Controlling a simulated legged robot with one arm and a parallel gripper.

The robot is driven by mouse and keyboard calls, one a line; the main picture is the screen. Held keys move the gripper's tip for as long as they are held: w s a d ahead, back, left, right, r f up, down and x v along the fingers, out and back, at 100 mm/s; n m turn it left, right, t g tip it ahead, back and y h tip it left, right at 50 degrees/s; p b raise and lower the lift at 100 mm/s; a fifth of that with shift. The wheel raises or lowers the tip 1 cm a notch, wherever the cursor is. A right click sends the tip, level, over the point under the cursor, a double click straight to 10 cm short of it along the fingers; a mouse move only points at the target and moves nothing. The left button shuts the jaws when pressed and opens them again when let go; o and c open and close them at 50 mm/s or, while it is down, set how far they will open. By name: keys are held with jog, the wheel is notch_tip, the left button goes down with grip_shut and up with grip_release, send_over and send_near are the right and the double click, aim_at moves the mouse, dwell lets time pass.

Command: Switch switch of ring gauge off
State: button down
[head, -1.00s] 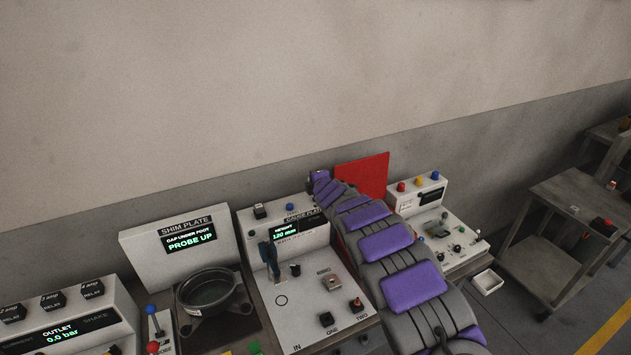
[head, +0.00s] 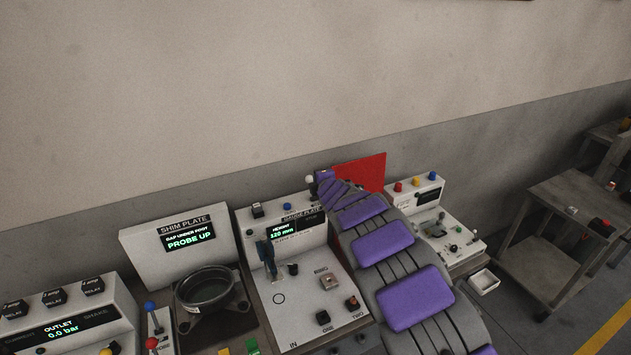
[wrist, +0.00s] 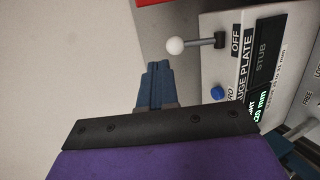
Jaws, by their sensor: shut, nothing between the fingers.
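The ring gauge station (head: 262,223) is a pale console whose sign partly reads gauge plate, with a display at 120 mm. In the wrist view its switch (wrist: 175,46) is a lever with a white ball, on a dark stem beside an OFF label (wrist: 237,40). The ball also shows in the head view (head: 309,179), just left of my arm's far end. My gripper (wrist: 156,66) shows blue fingers, shut and empty, beside the ball and apart from it in the picture.
A blue button (wrist: 217,92) sits near the switch. A red panel (head: 362,175) stands behind my arm. The shim plate station (head: 165,245) is to the left, another console (head: 415,195) to the right. The wall rises behind.

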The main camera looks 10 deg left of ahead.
jog(key=r+p+v, duration=0.1)
jog(key=v, duration=0.6)
jog(key=shift+a+r, duration=0.3)
jog(key=shift+a, duration=0.1)
